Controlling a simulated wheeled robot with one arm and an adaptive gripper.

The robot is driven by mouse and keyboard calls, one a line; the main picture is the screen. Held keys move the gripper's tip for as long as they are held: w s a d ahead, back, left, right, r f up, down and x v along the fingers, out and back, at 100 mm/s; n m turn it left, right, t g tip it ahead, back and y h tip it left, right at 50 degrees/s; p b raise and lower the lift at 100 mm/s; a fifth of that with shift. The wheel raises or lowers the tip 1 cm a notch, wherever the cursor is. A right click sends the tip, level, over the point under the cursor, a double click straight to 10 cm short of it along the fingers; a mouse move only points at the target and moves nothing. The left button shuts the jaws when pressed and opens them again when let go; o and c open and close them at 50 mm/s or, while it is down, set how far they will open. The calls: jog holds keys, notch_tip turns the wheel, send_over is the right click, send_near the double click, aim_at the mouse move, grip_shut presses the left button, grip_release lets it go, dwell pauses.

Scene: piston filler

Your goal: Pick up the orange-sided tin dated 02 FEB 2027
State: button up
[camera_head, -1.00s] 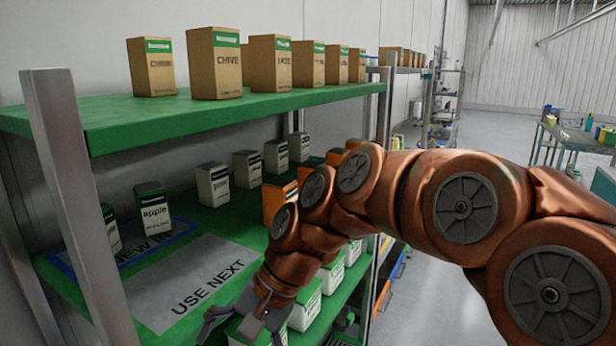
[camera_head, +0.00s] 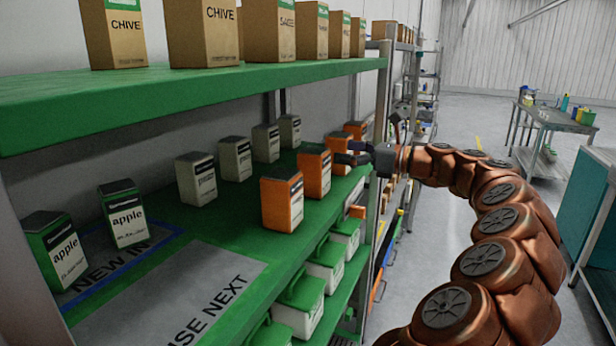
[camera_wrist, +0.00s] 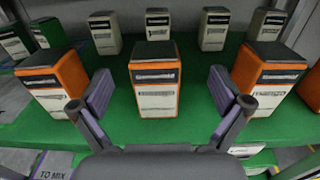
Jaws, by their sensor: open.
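Several orange-sided tins with dark lids and white labels stand in a row on the green middle shelf. In the head view the nearest is the front orange tin (camera_head: 282,203), then the second orange tin (camera_head: 314,172), the third (camera_head: 338,145) and the fourth (camera_head: 356,131). Their dates are too small to read. My gripper (camera_head: 347,158) is open and empty at the shelf's front edge, facing the second tin. In the wrist view that tin (camera_wrist: 155,82) is centred beyond and between my open fingers (camera_wrist: 160,95), with other orange tins left (camera_wrist: 55,82) and right (camera_wrist: 266,75).
Grey-white tins (camera_head: 196,180) stand behind the orange row, and green-sided apple tins (camera_head: 124,214) at the left. The upper shelf (camera_head: 200,92) holds brown cartons and overhangs. White boxes with green lids (camera_head: 325,262) sit below.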

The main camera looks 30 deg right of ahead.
aim_at(315, 151)
jog(key=shift+s+a+f+p+x, duration=0.15)
jog(key=shift+p+x, duration=0.2)
jog(key=shift+x, duration=1)
jog(key=shift+a+f+p+x, duration=0.15)
jog(key=shift+p+x, duration=0.2)
jog(key=shift+x, duration=1)
jog(key=shift+s+a+f+p+x, duration=0.1)
jog(key=shift+f+p+x, duration=0.2)
jog(key=shift+x, duration=1)
jog(key=shift+d+r, duration=0.1)
jog(key=shift+c, duration=0.2)
jog(key=c, duration=1.9)
jog(key=shift+o, duration=0.2)
jog(key=shift+r, duration=0.15)
